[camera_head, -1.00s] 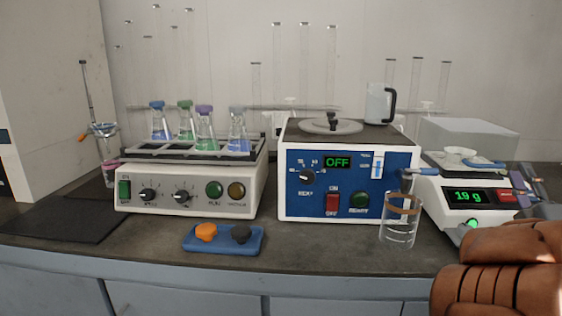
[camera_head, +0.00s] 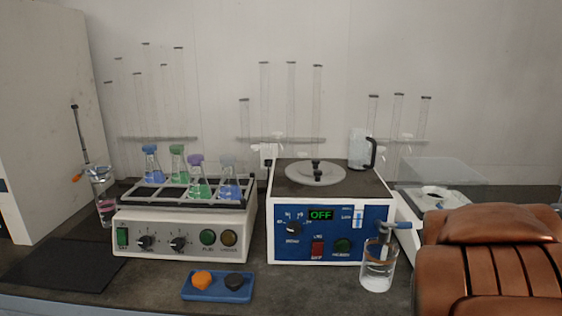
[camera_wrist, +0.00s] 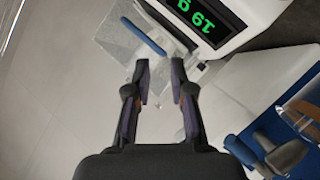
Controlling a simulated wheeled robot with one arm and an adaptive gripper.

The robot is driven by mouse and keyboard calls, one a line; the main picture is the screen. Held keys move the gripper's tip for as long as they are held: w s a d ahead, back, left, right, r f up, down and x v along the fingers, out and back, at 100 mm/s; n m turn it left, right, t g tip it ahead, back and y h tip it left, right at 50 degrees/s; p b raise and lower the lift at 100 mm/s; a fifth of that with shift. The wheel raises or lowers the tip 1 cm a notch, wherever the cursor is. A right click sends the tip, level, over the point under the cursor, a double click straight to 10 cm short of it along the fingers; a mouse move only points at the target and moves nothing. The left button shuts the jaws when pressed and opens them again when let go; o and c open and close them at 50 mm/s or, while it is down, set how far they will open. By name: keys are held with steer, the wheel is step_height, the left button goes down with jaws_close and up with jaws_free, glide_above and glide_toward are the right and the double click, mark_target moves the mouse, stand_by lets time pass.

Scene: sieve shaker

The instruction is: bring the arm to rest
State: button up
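A blue handle (camera_wrist: 143,36) shows past the fingertips. In the head view my brown arm fills the lower right, and my gripper is not seen. The arm hides most of the balance's front.
The sieve shaker (camera_head: 330,229) reads OFF, with a glass beaker (camera_head: 377,275) at its front right. A shaker with several flasks (camera_head: 172,235) stands left of it. A blue tray (camera_head: 218,289) lies in front. The dark mat (camera_head: 62,265) at left is bare.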

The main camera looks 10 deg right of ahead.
steer(key=s+a+f+m+g+y+p, duration=0.1)
steer(key=s+a+g+y+p, duration=0.3)
steer(key=a, duration=0.5)
steer(key=s+a+f+m+g+y+p, duration=0.1)
steer(key=s+a+g+y+p, duration=0.1)
steer(key=s+a+p, duration=0.6)
steer(key=s+a+r+g+y+p, duration=0.1)
steer(key=s+a+r+g, duration=0.1)
steer(key=s+a, duration=0.5)
steer(key=s+a+r+n+g+y+p, duration=0.1)
steer(key=s+a+g, duration=0.3)
steer(key=s+a, duration=0.4)
steer(key=shift+s+r+g+y+p, duration=0.4)
steer(key=shift+s+r+y, duration=0.15)
steer(key=shift+y, duration=0.05)
